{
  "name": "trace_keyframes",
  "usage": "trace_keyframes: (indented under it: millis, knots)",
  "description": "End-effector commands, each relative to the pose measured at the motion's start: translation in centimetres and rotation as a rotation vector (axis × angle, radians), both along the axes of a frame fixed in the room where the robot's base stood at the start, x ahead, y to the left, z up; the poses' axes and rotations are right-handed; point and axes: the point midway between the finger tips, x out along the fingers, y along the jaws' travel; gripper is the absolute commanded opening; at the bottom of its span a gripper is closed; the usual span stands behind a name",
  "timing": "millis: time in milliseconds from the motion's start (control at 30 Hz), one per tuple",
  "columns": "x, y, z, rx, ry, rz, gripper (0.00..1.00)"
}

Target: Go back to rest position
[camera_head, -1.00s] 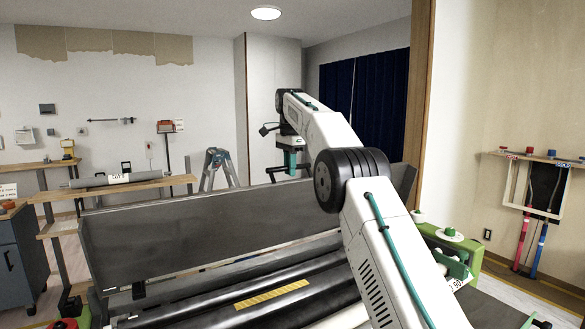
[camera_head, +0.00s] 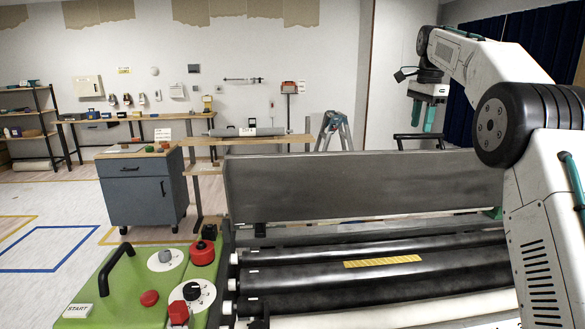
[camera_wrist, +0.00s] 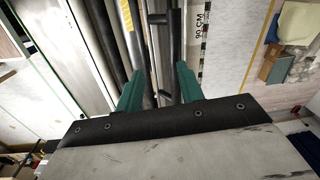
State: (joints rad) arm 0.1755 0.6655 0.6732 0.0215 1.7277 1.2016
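My gripper (camera_head: 428,116) hangs from the white arm at the upper right of the head view, above and beyond the wallpaper pasting machine (camera_head: 360,190). In the wrist view my gripper's two teal fingers (camera_wrist: 158,88) are spread apart with nothing held between them. The machine's dark rollers and a yellow strip (camera_head: 382,261) lie below. In the head view the fingers point down and touch nothing that I can see.
A green control panel (camera_head: 95,285) with red knobs and a handle is at the lower left. A blue-grey cabinet (camera_head: 143,193) stands behind it. A stepladder (camera_head: 333,130) stands at the back wall. The floor at the far left is open.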

Motion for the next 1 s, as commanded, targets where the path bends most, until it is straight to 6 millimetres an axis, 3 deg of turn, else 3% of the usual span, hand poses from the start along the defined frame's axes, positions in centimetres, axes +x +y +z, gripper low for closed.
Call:
trace_keyframes:
  millis: [33, 200, 467, 633, 767, 1000]
  knots:
    - [-1.6, 0.8, 1.2, -0.005, -0.004, 0.046, 0.38]
    - [-7.4, 3.3, 3.5, -0.022, -0.011, 0.232, 0.38]
    - [-18.6, 6.8, 3.8, -0.052, -0.02, 0.528, 0.38]
    - [-26.6, 8.7, 1.9, -0.072, -0.025, 0.722, 0.38]
    - [-33.0, 9.9, -0.9, -0.089, -0.029, 0.87, 0.38]
    - [-44.4, 11.4, -8.4, -0.118, -0.034, 1.14, 0.38]
